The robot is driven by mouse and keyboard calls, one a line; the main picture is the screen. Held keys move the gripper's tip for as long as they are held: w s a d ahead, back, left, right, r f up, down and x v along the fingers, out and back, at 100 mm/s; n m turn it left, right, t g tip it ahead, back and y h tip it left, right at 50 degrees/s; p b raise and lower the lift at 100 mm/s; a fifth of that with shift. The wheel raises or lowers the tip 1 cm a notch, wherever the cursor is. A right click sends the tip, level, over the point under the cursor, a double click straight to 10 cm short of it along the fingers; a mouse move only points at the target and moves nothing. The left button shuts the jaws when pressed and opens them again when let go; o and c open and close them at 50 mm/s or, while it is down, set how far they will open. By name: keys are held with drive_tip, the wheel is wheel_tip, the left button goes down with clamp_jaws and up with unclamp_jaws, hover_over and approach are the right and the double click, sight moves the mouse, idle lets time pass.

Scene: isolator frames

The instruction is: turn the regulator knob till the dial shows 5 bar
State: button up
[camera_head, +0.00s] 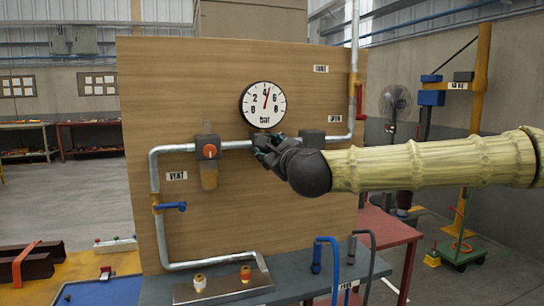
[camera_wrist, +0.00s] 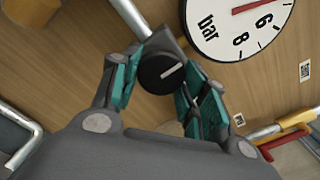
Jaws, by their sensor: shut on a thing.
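The regulator knob (camera_wrist: 158,76) is black and round, with a white line across its face. My gripper (camera_wrist: 161,82) has its teal fingers on either side of the knob and is shut on it. In the head view my gripper (camera_head: 266,147) is at the pipe just below the dial, where its fingers and wrist hide the knob. The round white dial (camera_head: 255,113) is marked "bar". Its red needle points up and slightly right, around the 4 to 6 part of the scale. The dial also shows partly in the wrist view (camera_wrist: 212,42).
A dark box (camera_head: 312,137) sits on the pipe to the right. A grey bench (camera_head: 290,275) with blue and dark hoses stands below.

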idle(0.3)
drive_tip(key=o, duration=1)
drive_tip(key=shift+d, duration=0.1)
drive_tip(key=v, duration=1.2)
